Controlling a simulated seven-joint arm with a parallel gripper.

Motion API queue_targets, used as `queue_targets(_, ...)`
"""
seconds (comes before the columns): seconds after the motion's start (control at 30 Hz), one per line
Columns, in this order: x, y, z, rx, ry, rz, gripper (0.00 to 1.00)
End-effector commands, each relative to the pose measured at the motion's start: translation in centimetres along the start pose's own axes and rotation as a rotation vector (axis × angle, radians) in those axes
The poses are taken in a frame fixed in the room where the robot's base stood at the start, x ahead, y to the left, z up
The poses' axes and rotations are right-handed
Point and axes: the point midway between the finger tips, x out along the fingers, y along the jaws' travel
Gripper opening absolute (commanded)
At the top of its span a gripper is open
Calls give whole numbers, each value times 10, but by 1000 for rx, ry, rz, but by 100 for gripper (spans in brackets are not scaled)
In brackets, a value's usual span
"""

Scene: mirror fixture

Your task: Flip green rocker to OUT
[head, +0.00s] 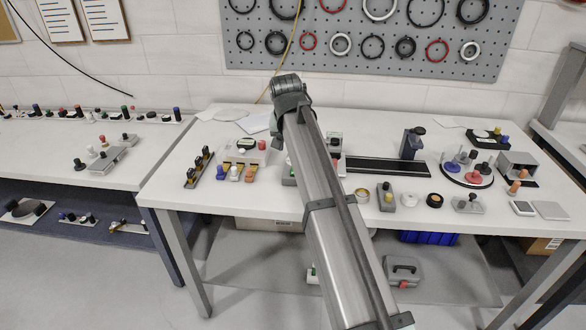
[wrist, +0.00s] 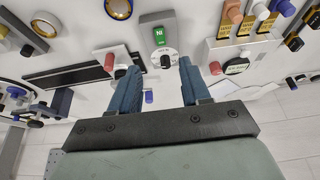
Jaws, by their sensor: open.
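The green rocker (wrist: 159,36) shows in the wrist view on a grey housing (wrist: 172,22), with white lettering that reads IN upside down in this picture. In the head view my arm covers the gripper and most of the housing.
In the wrist view, a red knob (wrist: 214,68) stands right of the fingers and a red-topped part (wrist: 109,62) is close by the left finger. The head view shows a crowded bench (head: 330,215) with a black rail (head: 385,167).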

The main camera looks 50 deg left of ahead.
Motion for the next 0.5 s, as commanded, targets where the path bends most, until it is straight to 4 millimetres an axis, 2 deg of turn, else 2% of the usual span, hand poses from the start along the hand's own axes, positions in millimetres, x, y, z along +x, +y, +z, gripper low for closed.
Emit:
queue_targets(0.17,20,0,0,0,-1,1,47)
queue_targets(0.5,79,1,-1,1,-1,1,47)
